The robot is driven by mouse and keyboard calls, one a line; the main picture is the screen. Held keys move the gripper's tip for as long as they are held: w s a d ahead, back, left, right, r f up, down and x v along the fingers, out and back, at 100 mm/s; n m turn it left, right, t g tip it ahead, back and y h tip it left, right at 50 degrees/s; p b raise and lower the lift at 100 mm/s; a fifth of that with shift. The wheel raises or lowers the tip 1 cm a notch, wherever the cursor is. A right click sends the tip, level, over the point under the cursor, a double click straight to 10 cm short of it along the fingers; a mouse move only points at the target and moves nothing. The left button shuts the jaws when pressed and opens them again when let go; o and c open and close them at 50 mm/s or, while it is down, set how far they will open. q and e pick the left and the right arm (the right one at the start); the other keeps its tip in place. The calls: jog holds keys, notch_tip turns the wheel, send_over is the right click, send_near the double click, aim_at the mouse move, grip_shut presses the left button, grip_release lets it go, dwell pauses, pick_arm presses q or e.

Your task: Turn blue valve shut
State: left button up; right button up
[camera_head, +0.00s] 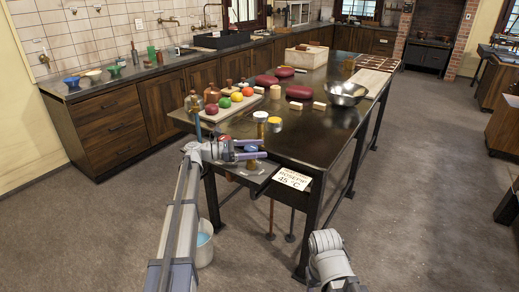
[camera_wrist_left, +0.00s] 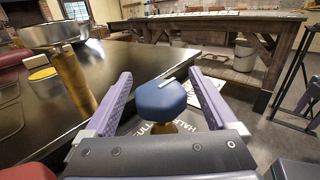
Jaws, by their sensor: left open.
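The gripper is open. In the head view my left gripper (camera_head: 262,149) is at the near end of the dark table, and its fingers largely hide the blue knob.

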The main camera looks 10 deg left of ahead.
pick_arm(q)
jog(key=v, duration=0.6)
jog(key=shift+s+a, duration=0.15)
jog(key=shift+a, duration=0.25)
jog(key=shift+s, duration=0.1)
